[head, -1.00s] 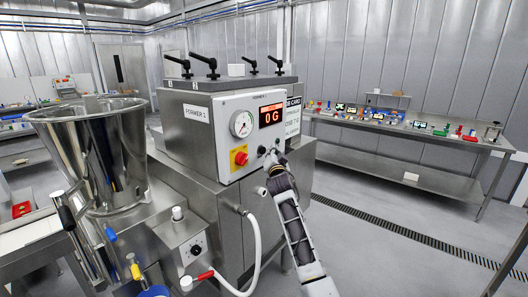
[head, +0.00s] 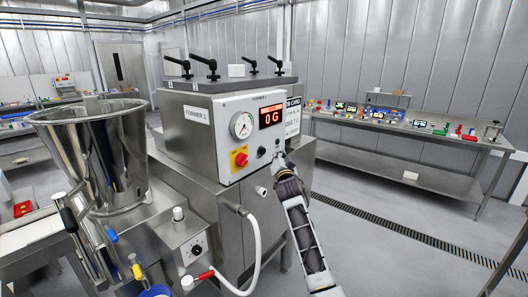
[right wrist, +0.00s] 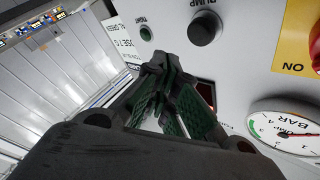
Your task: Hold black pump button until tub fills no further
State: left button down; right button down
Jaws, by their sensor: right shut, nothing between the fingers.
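The black pump button (right wrist: 204,28) is on the machine's light front panel (right wrist: 255,50), under the word PUMP in the right wrist view. In the head view the black button (head: 262,151) shows below the red display, left of my right gripper. My right gripper (head: 280,160) is shut and empty, close to the panel's lower right. In the right wrist view its fingertips (right wrist: 160,62) are together beside the black button, apart from it in the picture. Contact with the panel cannot be told. I cannot make out which vessel is the tub. My left gripper is not in view.
A pressure gauge (head: 242,125), red knob on yellow (head: 240,159) and green button (right wrist: 145,33) share the panel. A steel hopper (head: 95,150) stands left, a white hose (head: 257,240) below. Open floor lies right, before a bench (head: 420,180).

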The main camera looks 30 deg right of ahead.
jog(key=shift+s+d+p, duration=0.3)
jog(key=shift+s+d, duration=0.05)
jog(key=shift+s, duration=0.45)
